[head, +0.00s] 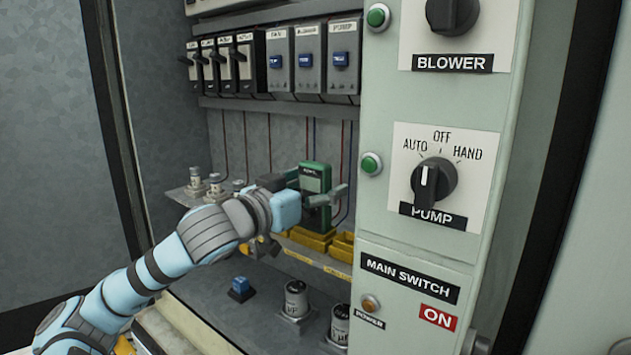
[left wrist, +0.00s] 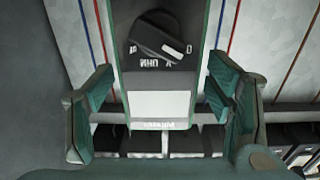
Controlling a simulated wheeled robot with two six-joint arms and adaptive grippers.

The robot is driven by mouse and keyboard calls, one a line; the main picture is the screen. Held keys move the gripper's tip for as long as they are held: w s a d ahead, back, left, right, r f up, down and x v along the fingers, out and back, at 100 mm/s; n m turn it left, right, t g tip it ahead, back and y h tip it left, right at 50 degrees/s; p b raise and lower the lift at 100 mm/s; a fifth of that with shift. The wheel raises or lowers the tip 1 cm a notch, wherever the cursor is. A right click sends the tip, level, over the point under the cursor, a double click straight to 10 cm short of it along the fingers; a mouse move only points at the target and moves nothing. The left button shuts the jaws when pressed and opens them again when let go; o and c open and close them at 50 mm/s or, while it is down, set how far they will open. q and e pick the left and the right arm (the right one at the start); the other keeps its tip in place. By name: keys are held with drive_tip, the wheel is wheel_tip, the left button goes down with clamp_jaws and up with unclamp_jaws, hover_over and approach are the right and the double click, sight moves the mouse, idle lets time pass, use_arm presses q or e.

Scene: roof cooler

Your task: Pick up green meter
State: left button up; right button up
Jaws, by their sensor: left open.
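The green meter (head: 315,177) stands upright on the shelf inside the cabinet in the head view. My left gripper (head: 325,200) is at its front, with its fingers hiding part of the meter's lower half. In the left wrist view the meter (left wrist: 160,75) shows close up, with a black dial and a pale screen. There my left gripper (left wrist: 163,115) is open, with one finger on each side of the meter. A gap shows between the meter and each finger, so it is not gripped. My right gripper is not in view.
Yellow bins (head: 312,240) sit below and beside the meter. Metal fittings (head: 215,185) stand on the shelf to the left. Switches and breakers (head: 295,60) line the back above. The panel with the pump knob (head: 433,185) borders the opening on the right.

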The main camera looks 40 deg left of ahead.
use_arm(q)
drive_tip(key=shift+f, duration=0.1)
drive_tip(key=shift+s, duration=0.1)
drive_tip(key=c, duration=1.6)
wheel_tip(320, 180, up, 10)
drive_tip(key=p, duration=0.6)
drive_tip(key=shift+d+r, duration=0.1)
drive_tip(key=shift+r, duration=0.1)
drive_tip(key=shift+c, duration=0.2)
